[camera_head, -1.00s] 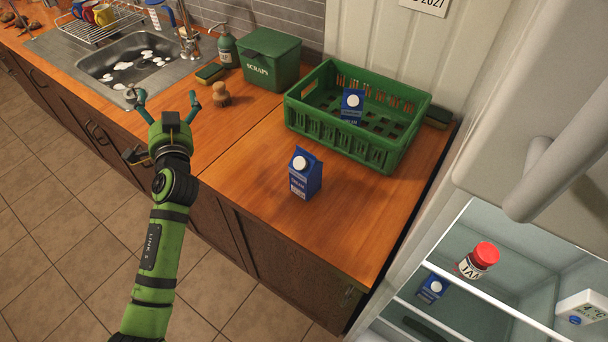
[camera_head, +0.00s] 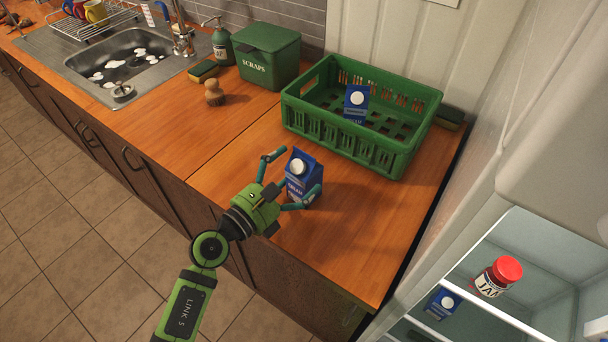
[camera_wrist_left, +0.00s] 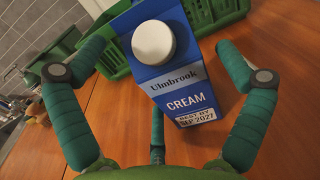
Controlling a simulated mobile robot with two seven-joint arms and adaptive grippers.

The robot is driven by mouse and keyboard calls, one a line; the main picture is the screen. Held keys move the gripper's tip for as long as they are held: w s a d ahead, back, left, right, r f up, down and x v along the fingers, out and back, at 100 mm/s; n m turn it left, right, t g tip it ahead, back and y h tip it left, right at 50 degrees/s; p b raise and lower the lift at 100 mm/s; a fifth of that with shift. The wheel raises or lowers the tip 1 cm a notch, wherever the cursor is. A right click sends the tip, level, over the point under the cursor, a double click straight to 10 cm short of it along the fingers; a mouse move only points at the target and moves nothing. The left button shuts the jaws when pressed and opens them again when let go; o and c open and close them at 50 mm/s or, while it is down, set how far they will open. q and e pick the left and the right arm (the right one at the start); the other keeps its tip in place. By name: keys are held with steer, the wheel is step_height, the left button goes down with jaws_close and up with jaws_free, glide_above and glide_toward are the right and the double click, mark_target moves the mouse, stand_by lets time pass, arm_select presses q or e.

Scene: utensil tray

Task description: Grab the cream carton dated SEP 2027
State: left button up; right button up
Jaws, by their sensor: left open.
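A blue cream carton (camera_head: 302,181) with a white cap stands upright on the wooden counter in front of the green crate. In the left wrist view this carton (camera_wrist_left: 180,85) reads "Ulmbrook CREAM" and "BEST BY SEP 2027". My left gripper (camera_head: 293,178) is open, with its fingers on either side of the carton; I cannot tell whether they touch it. A second blue carton (camera_head: 356,101) stands in the green crate (camera_head: 335,133). A third blue carton (camera_head: 442,303) is in the open fridge. The dates on these two are not readable. My right gripper is not in view.
A jam jar (camera_head: 498,277) with a red lid stands on the fridge shelf. A green scraps bin (camera_head: 267,58), a wooden brush (camera_head: 214,93) and a sink (camera_head: 123,62) are to the left. The counter left of the carton is clear.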

arm_select(q)
steer(key=x, duration=0.2)
steer(key=shift+w+d, duration=0.15)
steer(key=shift+w, duration=0.1)
steer(key=shift+s, duration=0.1)
steer(key=c, duration=1.4)
steer(key=shift+r, duration=0.1)
